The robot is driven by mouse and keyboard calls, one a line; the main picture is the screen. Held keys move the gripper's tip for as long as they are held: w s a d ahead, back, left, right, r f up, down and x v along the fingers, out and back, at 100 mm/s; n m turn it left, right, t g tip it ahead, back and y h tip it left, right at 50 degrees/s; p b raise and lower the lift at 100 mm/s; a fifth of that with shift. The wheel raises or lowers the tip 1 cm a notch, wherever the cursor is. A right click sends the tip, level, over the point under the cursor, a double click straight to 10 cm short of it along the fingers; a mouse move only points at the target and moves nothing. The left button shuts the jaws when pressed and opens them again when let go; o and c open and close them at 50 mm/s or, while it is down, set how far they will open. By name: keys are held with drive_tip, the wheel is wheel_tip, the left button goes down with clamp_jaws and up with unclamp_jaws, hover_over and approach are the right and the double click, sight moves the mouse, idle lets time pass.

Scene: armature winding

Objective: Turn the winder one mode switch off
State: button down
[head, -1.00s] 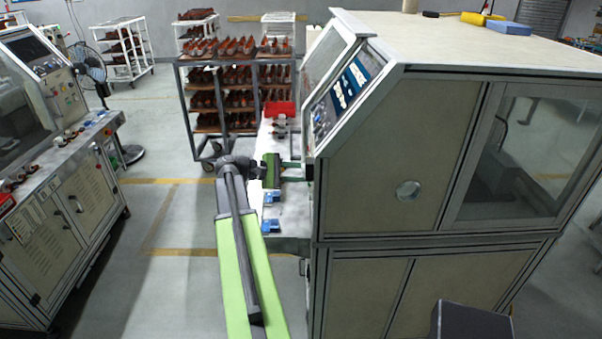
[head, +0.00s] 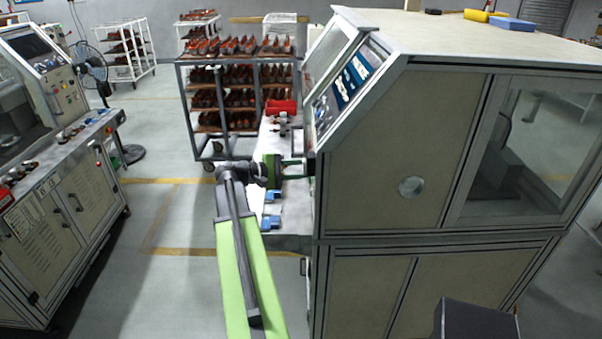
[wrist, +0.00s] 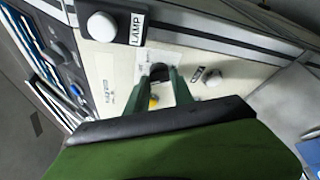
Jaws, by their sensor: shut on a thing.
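The winder one machine (head: 395,160) stands at the right in the head view. My gripper (head: 305,161) reaches its front face below the sloped panel. In the wrist view my green gripper (wrist: 158,76) has its two fingers closed around a small dark switch knob (wrist: 158,70) on a cream panel (wrist: 125,75). A paper label sits behind the knob, but its text is unreadable. The fingers hide the knob's sides, so its exact setting cannot be told.
A white knob (wrist: 101,27) marked LAMP is up left of my fingers. Blue clips (head: 270,222) and a red box (head: 281,107) lie on the machine's ledge.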

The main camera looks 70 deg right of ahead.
drive_tip(key=m+b, duration=0.1)
drive_tip(key=m+h+b, duration=0.1)
drive_tip(key=m+g+b, duration=0.1)
drive_tip(key=m, duration=0.1)
drive_tip(key=shift+f+h, duration=0.25)
drive_tip(key=shift+h, duration=0.05)
drive_tip(key=shift+b, duration=0.35)
drive_tip(key=c, duration=1.1)
unclamp_jaws()
drive_tip(key=v, duration=1.7)
